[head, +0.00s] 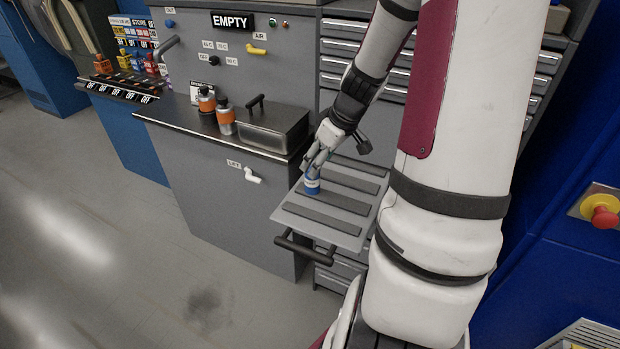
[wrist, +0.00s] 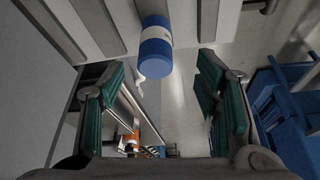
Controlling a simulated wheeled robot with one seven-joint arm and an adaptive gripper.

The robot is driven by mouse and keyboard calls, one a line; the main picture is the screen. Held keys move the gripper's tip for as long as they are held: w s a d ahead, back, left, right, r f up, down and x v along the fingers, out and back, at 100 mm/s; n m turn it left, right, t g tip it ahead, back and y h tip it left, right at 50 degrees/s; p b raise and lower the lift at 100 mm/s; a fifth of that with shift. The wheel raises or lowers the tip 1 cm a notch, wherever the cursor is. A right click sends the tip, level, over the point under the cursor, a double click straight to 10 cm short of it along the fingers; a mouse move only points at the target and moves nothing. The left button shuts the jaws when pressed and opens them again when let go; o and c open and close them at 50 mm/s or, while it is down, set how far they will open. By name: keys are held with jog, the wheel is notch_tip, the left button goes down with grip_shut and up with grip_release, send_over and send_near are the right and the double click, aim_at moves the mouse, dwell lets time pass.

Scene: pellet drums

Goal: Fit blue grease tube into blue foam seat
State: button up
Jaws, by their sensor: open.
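The blue grease tube (head: 312,184), with a pale label band, stands on a grey pull-out shelf (head: 345,238) with dark strips. It also shows in the wrist view as a blue cylinder (wrist: 156,50) at the top middle. My gripper (head: 316,165) is right at the tube in the head view, partly covering its top. In the wrist view my gripper (wrist: 163,70) is open, its green-padded fingers spread to the left and right of the tube with visible gaps. I cannot make out a blue foam seat in either view.
A grey metal box (head: 262,128) and two orange-banded bottles (head: 226,118) stand on the counter left of the shelf. The shelf's dark handle (head: 303,248) sticks out in front. A rack of coloured items (head: 137,48) stands far left. The floor is clear.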

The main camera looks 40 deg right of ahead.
jog(key=shift+w+d+x, duration=0.1)
jog(key=shift+d+x, duration=0.05)
jog(key=shift+x, duration=1.45)
jog(key=shift+w+d+x, duration=0.1)
jog(key=shift+x, duration=1.5)
jog(key=shift+r, duration=0.1)
jog(key=shift+c, duration=0.6)
jog(key=c, duration=1.2)
